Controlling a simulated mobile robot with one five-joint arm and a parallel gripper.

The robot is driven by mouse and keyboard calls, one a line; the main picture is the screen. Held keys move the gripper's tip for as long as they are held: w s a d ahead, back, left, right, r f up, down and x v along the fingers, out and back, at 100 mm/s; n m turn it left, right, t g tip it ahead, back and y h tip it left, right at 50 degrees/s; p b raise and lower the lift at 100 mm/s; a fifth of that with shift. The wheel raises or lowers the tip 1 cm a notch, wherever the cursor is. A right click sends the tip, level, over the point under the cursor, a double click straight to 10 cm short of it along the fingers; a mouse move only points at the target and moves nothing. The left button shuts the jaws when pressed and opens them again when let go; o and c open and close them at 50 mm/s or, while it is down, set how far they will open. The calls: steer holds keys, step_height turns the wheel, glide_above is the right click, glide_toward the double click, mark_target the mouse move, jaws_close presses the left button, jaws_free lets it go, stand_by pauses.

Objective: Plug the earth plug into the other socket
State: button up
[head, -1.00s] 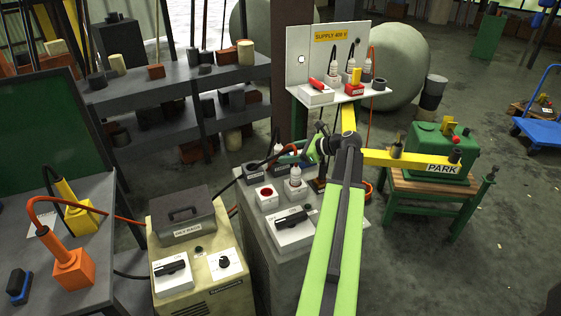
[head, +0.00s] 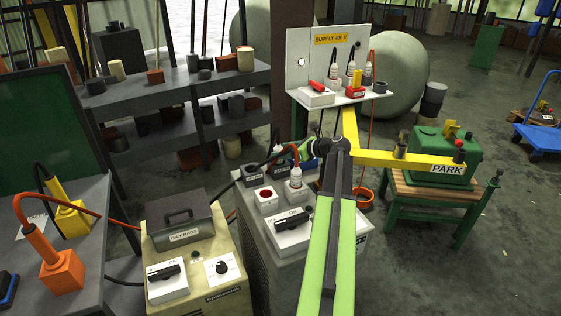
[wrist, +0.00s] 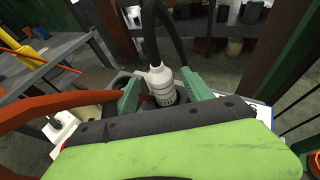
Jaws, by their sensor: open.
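In the wrist view, a pale grey plug (wrist: 162,84) with a thick black cable stands between the green jaws of my gripper (wrist: 163,92). The jaws are open, one on each side of it; I cannot tell whether either touches. In the head view, my gripper (head: 311,148) is over the back of the grey cabinet (head: 340,238), partly hidden by my arm. A white plug (head: 295,179) with an orange cable sits upright in a cabinet socket. I cannot read which plug is the earth plug.
A supply board (head: 322,58) with several plugs stands behind. A beige machine (head: 195,255) stands left of the cabinet, and a table holds an orange plug (head: 62,272) and a yellow plug (head: 72,220).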

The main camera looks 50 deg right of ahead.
steer(key=x, duration=0.1)
steer(key=b+x, duration=0.1)
steer(key=x, duration=0.1)
steer(key=b+x, duration=0.1)
steer(key=x, duration=0.1)
steer(key=shift+f, duration=0.35)
steer(key=shift+r, duration=0.1)
jaws_close()
